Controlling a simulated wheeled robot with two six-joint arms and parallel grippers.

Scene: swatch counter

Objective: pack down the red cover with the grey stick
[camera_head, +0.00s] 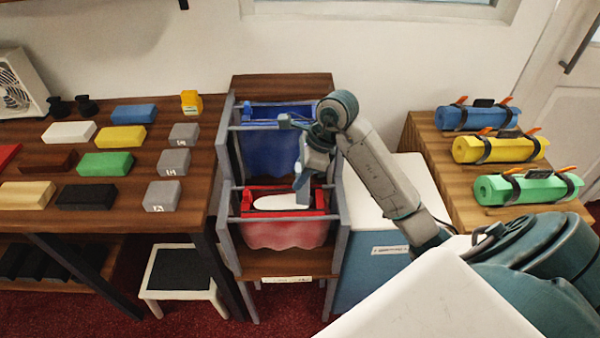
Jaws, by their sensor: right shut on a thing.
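The red cover (287,233) hangs in the front part of a grey-framed rack, with a red rim around its open top. A white, rounded thing (283,202) shows in its opening. My right gripper (304,170) reaches in from the right and points down over the right side of the red cover's opening. It is shut on the grey stick (302,188), whose short visible part points down toward the opening. I cannot tell whether the stick's tip touches anything inside. My left gripper is not in view.
A blue cover (270,150) hangs in the rack's rear part. The rack's grey side rails (342,190) stand close around my gripper. Left, a brown table (115,190) holds several coloured blocks. Right, a wooden bench (432,150) holds blue, yellow and green rolls.

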